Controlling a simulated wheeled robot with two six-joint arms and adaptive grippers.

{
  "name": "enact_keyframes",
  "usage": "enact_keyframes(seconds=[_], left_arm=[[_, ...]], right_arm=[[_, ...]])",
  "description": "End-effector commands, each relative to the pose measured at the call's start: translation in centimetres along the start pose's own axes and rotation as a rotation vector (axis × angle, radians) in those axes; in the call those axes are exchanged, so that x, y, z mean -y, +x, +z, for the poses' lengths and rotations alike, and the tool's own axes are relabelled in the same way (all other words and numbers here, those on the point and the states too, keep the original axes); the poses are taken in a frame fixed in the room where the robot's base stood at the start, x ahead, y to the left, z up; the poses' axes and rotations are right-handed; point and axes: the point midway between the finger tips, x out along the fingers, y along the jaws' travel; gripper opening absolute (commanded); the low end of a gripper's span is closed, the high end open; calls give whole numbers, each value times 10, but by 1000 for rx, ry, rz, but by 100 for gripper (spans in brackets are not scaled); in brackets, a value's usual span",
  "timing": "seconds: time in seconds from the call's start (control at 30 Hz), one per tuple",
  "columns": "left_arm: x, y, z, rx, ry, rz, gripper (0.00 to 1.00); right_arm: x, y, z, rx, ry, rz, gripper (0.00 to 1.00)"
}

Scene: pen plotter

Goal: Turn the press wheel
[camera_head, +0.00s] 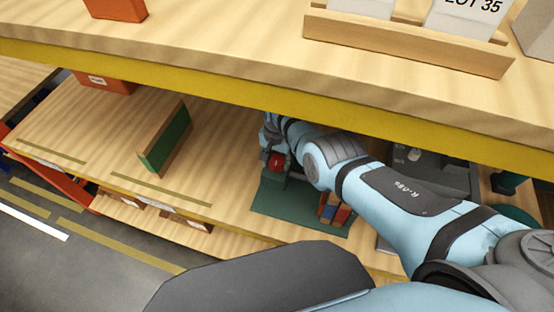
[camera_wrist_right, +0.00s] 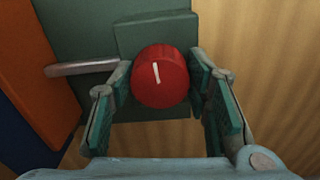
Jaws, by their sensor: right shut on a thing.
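The press wheel is a red round knob (camera_wrist_right: 161,77) with a white line on its face. It sits on a green block in the right wrist view, and a small part of the red knob (camera_head: 276,161) shows in the head view. My right gripper (camera_wrist_right: 163,92) has one finger on each side of the knob and is shut on it. In the head view my right gripper (camera_head: 274,165) reaches under the upper shelf, and my own arm hides part of the press. The white line is slightly tilted from upright. My left gripper is not in view.
The upper shelf's yellow edge (camera_head: 215,93) runs above my right arm. Red and blue blocks (camera_head: 333,209) stand on a green mat (camera_head: 290,205) beside the gripper. A green-faced board (camera_head: 165,140) stands to the left on the lower shelf, with bare wood around it.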

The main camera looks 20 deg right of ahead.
Motion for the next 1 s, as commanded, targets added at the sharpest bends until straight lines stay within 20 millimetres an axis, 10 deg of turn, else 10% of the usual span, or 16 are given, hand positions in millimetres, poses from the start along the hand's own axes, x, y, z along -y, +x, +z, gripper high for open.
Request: enact_keyframes(seconds=[1.0], left_arm=[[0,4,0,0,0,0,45]], right_arm=[[0,4,4,10,504,10,16]])
